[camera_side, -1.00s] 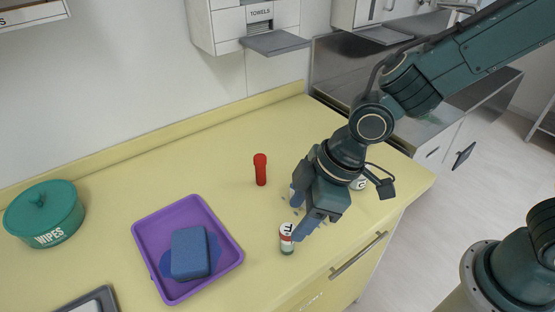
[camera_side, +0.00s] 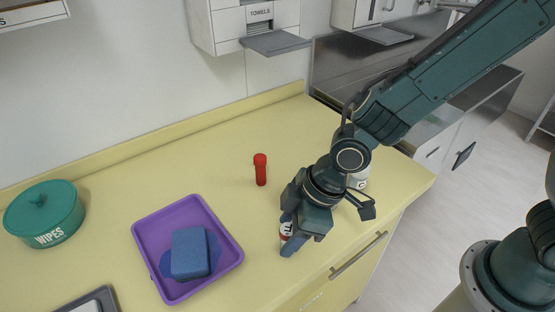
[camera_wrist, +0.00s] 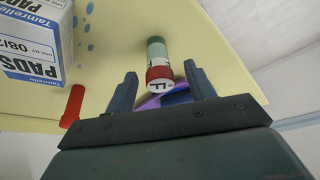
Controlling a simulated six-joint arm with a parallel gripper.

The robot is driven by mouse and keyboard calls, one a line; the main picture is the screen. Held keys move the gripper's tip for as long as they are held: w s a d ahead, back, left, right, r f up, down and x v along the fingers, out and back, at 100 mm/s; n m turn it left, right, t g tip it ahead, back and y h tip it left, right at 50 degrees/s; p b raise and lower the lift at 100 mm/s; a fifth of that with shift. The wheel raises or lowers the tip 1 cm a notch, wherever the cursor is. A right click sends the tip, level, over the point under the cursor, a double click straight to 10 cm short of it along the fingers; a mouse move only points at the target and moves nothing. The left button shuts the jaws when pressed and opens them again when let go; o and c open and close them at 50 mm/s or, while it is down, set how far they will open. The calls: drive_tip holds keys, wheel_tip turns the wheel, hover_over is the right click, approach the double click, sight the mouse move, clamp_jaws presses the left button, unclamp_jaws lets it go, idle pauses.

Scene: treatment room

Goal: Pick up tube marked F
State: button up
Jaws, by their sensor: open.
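The tube marked F (camera_wrist: 158,72) has a white top with a black F, a red band and a pale green lower part. It stands on the yellow counter and shows between my two fingers in the wrist view. In the side view the tube (camera_side: 286,231) is partly hidden by my fingers. My gripper (camera_side: 287,233) is open around or just above the tube; I cannot tell whether either finger touches it. The open fingers also show in the wrist view.
A red tube (camera_side: 261,170) stands behind my gripper. A purple tray (camera_side: 228,250) holding a blue block (camera_side: 189,252) lies to the left, with a green wipes tin (camera_side: 45,215) beyond. A pads box (camera_wrist: 35,40) is near in the wrist view. Blue spots mark the counter.

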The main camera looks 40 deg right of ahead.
drive_tip(key=shift+x, duration=1.45)
drive_tip(key=shift+c, duration=0.2)
drive_tip(key=c, duration=1)
